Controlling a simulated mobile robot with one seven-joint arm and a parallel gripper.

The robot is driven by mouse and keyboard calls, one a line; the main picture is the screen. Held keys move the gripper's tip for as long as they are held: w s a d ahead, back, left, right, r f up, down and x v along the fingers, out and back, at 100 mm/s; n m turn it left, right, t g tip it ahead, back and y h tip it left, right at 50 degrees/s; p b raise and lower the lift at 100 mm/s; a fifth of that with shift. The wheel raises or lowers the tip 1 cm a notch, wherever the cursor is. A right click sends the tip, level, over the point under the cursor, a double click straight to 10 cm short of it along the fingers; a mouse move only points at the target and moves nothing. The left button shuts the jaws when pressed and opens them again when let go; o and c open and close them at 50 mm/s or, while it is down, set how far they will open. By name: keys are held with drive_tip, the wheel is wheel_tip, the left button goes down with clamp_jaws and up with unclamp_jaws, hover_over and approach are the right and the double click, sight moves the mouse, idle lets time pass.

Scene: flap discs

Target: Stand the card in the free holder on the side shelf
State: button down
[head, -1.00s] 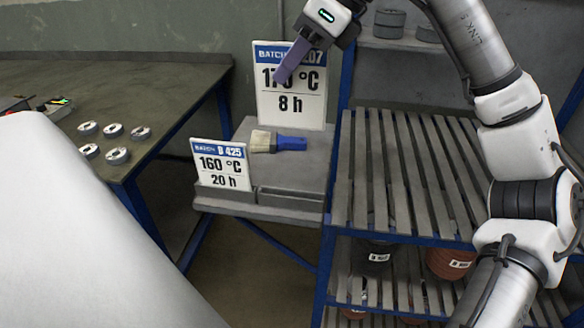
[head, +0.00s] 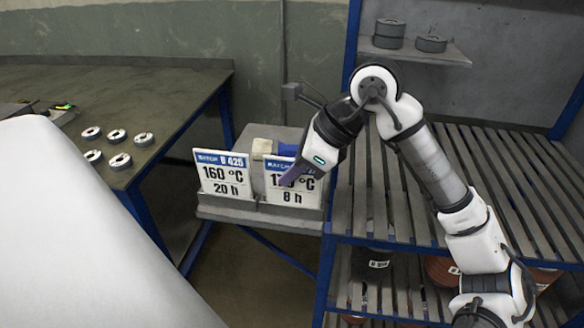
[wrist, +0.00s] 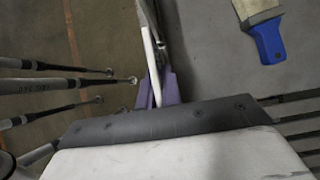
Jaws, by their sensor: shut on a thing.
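The card marked 170 °C, 8 h (head: 306,196) is upright at the right-hand holder (head: 290,216) on the side shelf (head: 222,207). Its lower edge is at the holder; I cannot tell whether it rests fully in the slot. In the wrist view the card is seen edge-on (wrist: 152,50) between the purple fingers (wrist: 158,92). A second card marked 160 °C, 20 h (head: 222,178) stands in the left-hand holder, slightly tilted back.
A brush with a blue handle (wrist: 268,42) lies on the shelf behind the cards. A slatted rack (head: 480,170) stands to the right, with its blue post close to my gripper. A dark table (head: 120,90) with several discs is at the left.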

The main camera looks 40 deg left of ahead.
drive_tip(key=shift+f, duration=0.2)
drive_tip(key=c, duration=1.6)
unclamp_jaws()
drive_tip(key=shift+r, duration=0.1)
drive_tip(key=b+v, duration=0.2)
drive_tip(key=v, duration=1)
drive_tip(key=shift+s+r, duration=0.1)
